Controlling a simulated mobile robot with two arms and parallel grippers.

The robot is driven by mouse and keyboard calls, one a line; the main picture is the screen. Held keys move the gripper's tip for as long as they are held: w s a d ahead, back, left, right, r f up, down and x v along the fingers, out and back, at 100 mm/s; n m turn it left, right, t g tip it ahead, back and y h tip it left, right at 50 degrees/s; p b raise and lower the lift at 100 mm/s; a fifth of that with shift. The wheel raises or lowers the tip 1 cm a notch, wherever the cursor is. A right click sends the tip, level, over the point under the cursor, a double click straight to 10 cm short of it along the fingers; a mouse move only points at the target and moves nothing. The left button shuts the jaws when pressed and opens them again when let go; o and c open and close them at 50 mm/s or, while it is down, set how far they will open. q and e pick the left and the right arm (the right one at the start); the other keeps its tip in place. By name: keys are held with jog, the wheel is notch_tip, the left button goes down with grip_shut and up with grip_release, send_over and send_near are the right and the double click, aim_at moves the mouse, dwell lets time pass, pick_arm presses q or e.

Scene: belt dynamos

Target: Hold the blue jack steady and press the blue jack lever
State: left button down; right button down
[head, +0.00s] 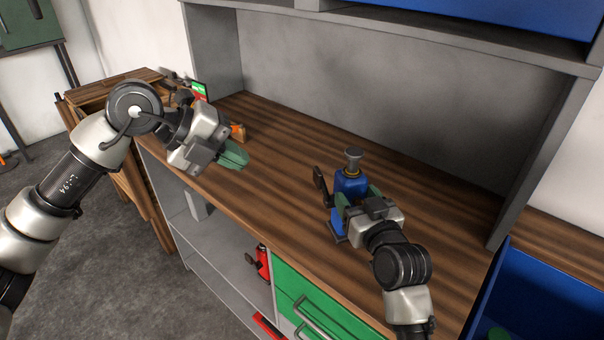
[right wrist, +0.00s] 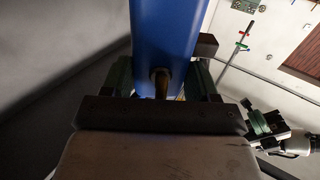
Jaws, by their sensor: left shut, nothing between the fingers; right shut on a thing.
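The blue jack (head: 350,184) stands upright on the wooden worktop, with a grey round top on its post. Its dark lever (head: 321,186) sticks up on the jack's left side. My right gripper (head: 358,198) is shut on the jack's blue body. In the right wrist view the blue body (right wrist: 165,35) rises between the green fingers. My left gripper (head: 236,157) is shut and empty. It is in the air over the worktop's front left part, well to the left of the jack and apart from the lever.
The wooden worktop (head: 290,150) is clear between my left gripper and the jack. An orange object (head: 238,131) lies behind my left gripper. Grey cabinet walls close the back and right. A red jack (head: 262,262) stands on the shelf below, beside a green drawer (head: 320,310).

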pick_arm(q)
send_near(315, 182)
jog(key=s+f+x, duration=0.1)
jog(key=x, duration=0.4)
jog(key=shift+w+d, duration=0.55)
jog(key=shift+d, duration=0.1)
